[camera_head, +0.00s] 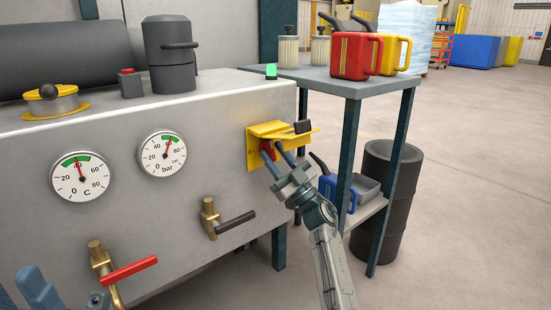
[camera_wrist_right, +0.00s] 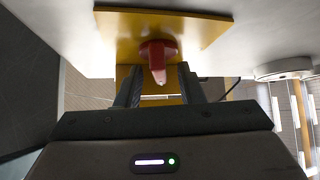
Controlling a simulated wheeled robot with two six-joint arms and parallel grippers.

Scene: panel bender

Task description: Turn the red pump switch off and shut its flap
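The yellow switch plate (camera_head: 252,152) is on the machine's front, near its right edge. Its yellow flap (camera_head: 285,131) is raised and sticks out above the switch, with a black tab (camera_head: 303,127) at its end. The red pump switch (camera_wrist_right: 157,59) shows in the right wrist view, its handle pointing towards the gripper. My right gripper (camera_head: 273,151) is open below the flap, its fingers on either side of the switch. Whether they touch it, I cannot tell. My left gripper (camera_head: 66,294) is at the lower left, largely cut off, away from the switch.
Two gauges (camera_head: 80,176) and a black-handled valve (camera_head: 230,220) are left of the switch. A red-handled valve (camera_head: 125,270) is near my left gripper. A green lamp (camera_head: 271,71) is above the switch.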

